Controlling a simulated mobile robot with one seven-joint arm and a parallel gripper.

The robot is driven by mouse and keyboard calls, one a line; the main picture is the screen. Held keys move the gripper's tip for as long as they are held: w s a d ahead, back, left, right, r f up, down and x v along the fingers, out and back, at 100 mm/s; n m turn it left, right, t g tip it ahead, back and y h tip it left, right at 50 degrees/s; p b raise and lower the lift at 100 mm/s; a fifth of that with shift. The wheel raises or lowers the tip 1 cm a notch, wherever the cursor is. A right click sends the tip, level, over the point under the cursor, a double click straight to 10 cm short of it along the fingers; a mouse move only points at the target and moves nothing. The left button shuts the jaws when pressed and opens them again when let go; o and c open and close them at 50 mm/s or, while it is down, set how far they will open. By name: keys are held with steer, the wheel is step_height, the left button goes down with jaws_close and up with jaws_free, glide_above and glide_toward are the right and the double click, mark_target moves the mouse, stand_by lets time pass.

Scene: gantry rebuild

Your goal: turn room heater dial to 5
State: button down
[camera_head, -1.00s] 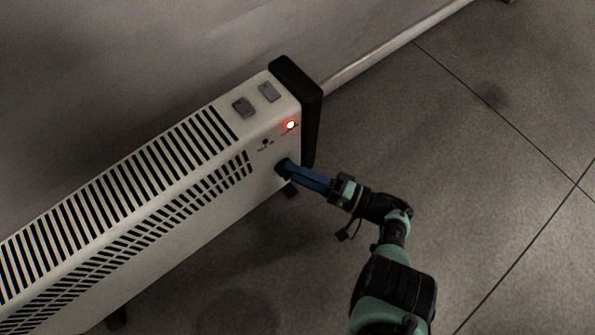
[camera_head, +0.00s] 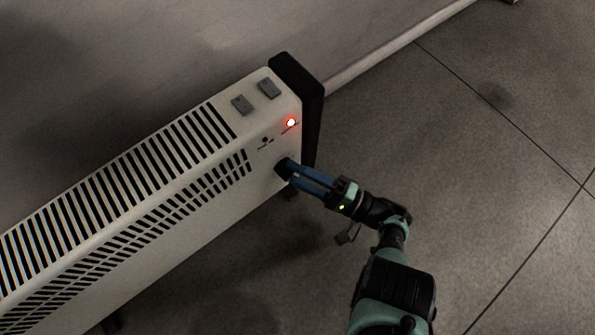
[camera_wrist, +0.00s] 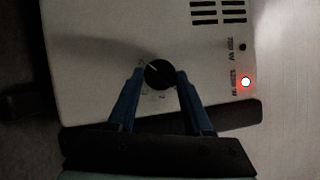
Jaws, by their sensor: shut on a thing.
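The white room heater (camera_head: 262,178) stands on the floor along the wall, with slotted vents and a black end cap. Its black round dial (camera_wrist: 160,73) has a white pointer line that points to the upper left in the wrist view. My gripper (camera_head: 287,168) reaches the heater's front from the right. Its blue fingers, also in the wrist view (camera_wrist: 157,82), are shut on the dial, one on each side. In the head view the fingers mostly hide the dial.
A red light (camera_head: 291,123) glows on the heater's front near the end cap. Two grey switches (camera_head: 255,96) sit on its top. The tiled floor (camera_head: 480,150) to the right is clear. A pale pipe or skirting (camera_head: 390,53) runs along the wall.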

steer(key=shift+c, duration=1.6)
jaws_free()
steer(key=b+v, duration=0.2)
steer(key=v, duration=0.5)
steer(key=shift+d, duration=0.25)
steer(key=shift+s, duration=0.1)
